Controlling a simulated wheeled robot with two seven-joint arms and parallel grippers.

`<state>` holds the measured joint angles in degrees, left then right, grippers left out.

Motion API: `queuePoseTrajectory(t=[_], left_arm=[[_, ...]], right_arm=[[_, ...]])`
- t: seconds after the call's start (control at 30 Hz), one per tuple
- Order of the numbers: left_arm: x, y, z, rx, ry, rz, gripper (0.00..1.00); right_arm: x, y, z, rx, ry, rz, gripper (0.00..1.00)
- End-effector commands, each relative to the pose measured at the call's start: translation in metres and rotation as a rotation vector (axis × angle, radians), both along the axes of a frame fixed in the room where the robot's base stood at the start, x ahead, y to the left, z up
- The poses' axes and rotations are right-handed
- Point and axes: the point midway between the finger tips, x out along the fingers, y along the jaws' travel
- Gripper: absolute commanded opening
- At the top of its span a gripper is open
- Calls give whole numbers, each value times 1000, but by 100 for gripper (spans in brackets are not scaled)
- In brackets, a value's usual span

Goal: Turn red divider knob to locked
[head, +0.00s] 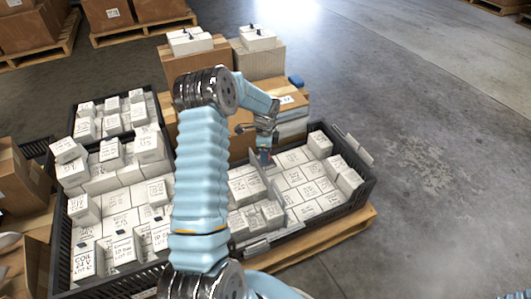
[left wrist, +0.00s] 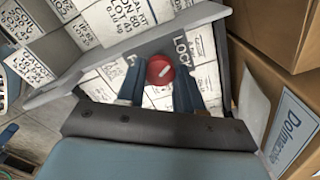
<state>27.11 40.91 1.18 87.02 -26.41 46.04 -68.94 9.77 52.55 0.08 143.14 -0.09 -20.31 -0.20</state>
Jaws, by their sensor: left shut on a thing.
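The red divider knob (left wrist: 160,70) is round with a pale mark on its face. It sits between the two dark blue fingers of my left gripper (left wrist: 160,78) in the left wrist view, and the gripper is shut on it. The grey divider (left wrist: 120,58) runs beside the knob. In the head view my left gripper (head: 265,154) points down at the grey divider (head: 258,172) in the right part of the black crate. My right gripper is not in view.
The black crate (head: 368,190) holds many white labelled boxes and stands on a wooden pallet (head: 352,226). Brown cartons (head: 262,60) stand close behind my left gripper. A carton (left wrist: 280,35) also shows at right in the left wrist view. The floor at right is clear.

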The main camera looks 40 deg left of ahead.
Motion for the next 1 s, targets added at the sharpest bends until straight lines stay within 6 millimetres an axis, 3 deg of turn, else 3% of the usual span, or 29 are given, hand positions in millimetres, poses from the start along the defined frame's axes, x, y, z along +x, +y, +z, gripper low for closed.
queuePoseTrajectory(t=[0.07,0.1,0.27,0.53,0.67,1.0], left_arm=[[0,1,0,0,-1,1,5],[0,1,0,1,-2,1,37],[0,0,0,0,-1,1,61],[0,0,1,0,-1,1,61],[1,0,12,1,-3,1,61],[1,0,91,1,-4,2,61]], right_arm=[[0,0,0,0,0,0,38],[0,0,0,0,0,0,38],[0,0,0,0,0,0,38],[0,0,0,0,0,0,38],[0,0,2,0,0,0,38],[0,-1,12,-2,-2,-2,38]])
